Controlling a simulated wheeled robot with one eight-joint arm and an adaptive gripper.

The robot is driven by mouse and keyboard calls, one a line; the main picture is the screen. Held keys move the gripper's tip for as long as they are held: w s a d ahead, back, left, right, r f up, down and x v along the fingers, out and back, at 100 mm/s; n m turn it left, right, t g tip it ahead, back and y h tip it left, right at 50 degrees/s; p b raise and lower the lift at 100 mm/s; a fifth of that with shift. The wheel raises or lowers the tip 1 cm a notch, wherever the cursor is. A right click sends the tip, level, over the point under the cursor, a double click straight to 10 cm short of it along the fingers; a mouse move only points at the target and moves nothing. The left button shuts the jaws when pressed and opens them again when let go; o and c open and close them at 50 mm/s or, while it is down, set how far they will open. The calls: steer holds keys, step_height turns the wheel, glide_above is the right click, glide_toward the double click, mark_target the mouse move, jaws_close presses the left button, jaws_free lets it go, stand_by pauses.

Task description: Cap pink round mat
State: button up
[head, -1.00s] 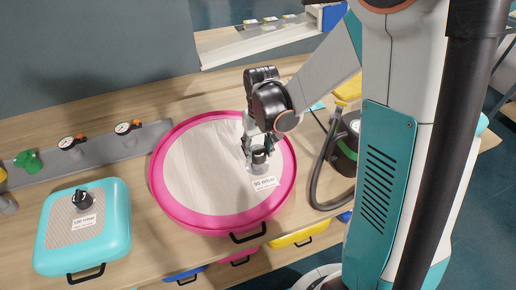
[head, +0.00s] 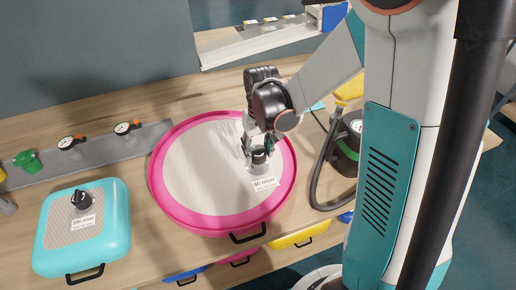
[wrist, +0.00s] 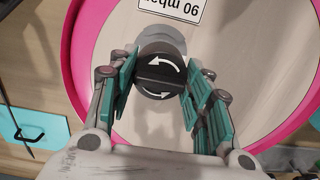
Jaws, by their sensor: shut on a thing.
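The pink round mat (head: 166,197) lies flat on the wooden bench, with a pale centre and a 90 mbar label (head: 265,183). Its valve (head: 257,166) stands near the right side of the pale centre. A black cap (head: 259,156) with white curved arrows sits at the valve; it also shows in the wrist view (wrist: 160,76). My gripper (head: 258,148) is over the valve, with its teal-padded fingers closed around the cap from two sides. The fingers also show in the wrist view (wrist: 158,85). How far the cap is seated cannot be told.
A teal square mat (head: 52,240) with its own black cap (head: 81,199) lies at the left. Gauges (head: 123,128) and a green fitting (head: 27,160) rest on a grey strip behind. A dark pump (head: 345,150) with a hose (head: 318,180) stands close at the right.

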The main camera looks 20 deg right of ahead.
steer(key=shift+f+b, duration=1.8)
steer(key=shift+f, duration=0.25)
steer(key=n, duration=0.3)
steer(key=shift+w+n+b, duration=0.1)
steer(key=shift+n+b, duration=0.2)
steer(key=shift+n, duration=0.8)
steer(key=shift+n, duration=1)
steer(key=n, duration=0.3)
steer(key=shift+b, duration=0.35)
